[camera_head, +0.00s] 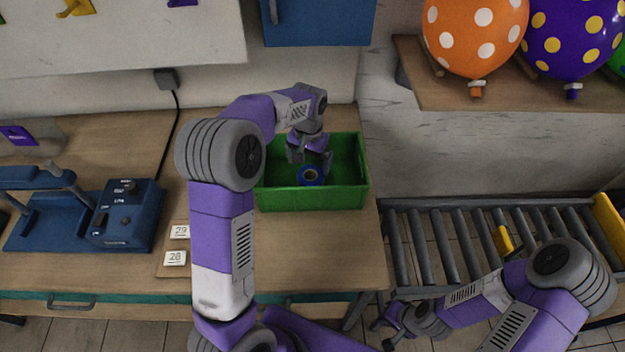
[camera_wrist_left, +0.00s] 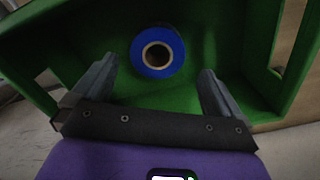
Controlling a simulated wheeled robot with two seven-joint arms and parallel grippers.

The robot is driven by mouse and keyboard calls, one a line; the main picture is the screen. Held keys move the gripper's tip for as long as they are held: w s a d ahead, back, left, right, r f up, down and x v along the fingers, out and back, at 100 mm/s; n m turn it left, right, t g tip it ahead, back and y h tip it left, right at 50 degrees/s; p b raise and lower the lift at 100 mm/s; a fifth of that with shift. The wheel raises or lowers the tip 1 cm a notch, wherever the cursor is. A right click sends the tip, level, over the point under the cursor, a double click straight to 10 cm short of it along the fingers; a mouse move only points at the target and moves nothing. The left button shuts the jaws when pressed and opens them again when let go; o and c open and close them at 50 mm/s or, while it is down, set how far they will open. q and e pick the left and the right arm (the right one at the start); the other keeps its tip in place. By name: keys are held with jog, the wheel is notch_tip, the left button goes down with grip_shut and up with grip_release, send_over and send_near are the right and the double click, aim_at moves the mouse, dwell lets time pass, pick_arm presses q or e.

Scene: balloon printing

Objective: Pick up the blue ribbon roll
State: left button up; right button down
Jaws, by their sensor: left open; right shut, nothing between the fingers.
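The blue ribbon roll (camera_head: 311,176) is a small blue ring with a brown core, lying inside the green crate (camera_head: 310,197). It also shows in the left wrist view (camera_wrist_left: 175,66), with its round face and core hole towards the camera. My left gripper (camera_head: 311,158) is open and reaches down into the crate, with nothing between its fingers. In the wrist view (camera_wrist_left: 154,85) the roll lies beyond the fingertips, between their lines and apart from both. My right gripper (camera_head: 384,335) is shut and empty, low in front of the roller conveyor.
A blue machine (camera_head: 128,215) stands at the left of the wooden table (camera_head: 300,250), near number cards (camera_head: 175,258). A roller conveyor (camera_head: 455,245) is at the right. Balloons (camera_head: 476,38) rest on a shelf above it.

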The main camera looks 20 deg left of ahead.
aim_at(311, 175)
pick_arm(q)
jog(key=shift+w+f, duration=0.1)
jog(key=shift+f, duration=1.2)
notch_tip(311, 175, down, 5)
jog(key=shift+w+d+b, duration=0.1)
jog(key=shift+b, duration=0.75)
jog(key=shift+r, duration=0.1)
jog(key=c, duration=0.9)
